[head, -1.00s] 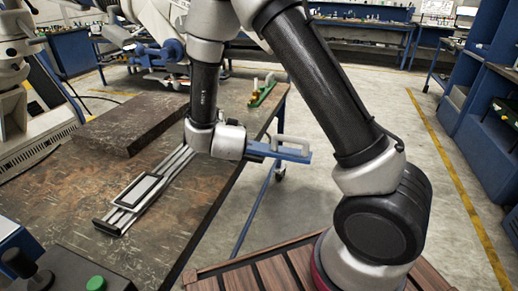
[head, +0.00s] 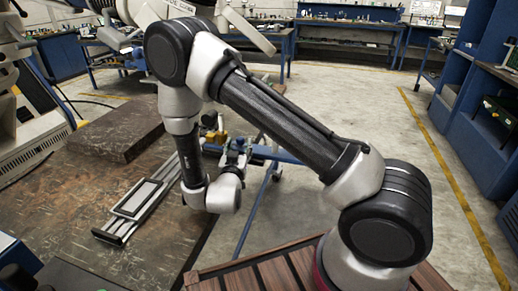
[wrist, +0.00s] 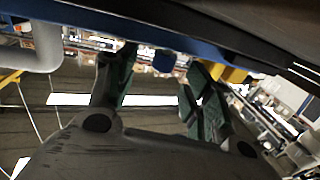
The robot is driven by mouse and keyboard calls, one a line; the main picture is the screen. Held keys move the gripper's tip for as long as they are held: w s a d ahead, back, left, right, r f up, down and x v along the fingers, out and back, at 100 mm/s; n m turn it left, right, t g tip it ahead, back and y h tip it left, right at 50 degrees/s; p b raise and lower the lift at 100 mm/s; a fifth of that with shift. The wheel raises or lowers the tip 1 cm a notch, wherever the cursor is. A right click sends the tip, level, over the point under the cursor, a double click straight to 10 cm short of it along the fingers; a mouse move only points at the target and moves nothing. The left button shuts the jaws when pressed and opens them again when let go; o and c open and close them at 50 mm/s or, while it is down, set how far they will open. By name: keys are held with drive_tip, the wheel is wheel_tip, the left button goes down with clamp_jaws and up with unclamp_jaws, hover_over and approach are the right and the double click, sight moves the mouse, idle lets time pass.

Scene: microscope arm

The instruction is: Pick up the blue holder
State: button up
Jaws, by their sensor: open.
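A long blue bar, seemingly the blue holder (head: 275,153), shows right of my gripper (head: 237,152) in the head view, at the table's far right edge. My arm and gripper partly hide it. In the wrist view the blue bar (wrist: 95,36) runs across the top, near the fingertips of my gripper (wrist: 160,66). The green-padded fingers are apart with nothing held between them. A small blue knob shows in the gap. I cannot tell whether the fingers touch the bar.
The brown table (head: 75,205) carries a dark slab (head: 118,130) and a metal rail with a framed plate (head: 138,198). Yellow parts (head: 212,128) stand close behind my gripper. Open floor (head: 385,130) lies to the right, with blue shelving (head: 480,110) beyond.

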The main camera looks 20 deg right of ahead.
sight(240, 142)
drive_tip(key=x, duration=0.5)
drive_tip(key=shift+w+a+f, duration=0.1)
drive_tip(key=shift+w, duration=0.2)
clamp_jaws()
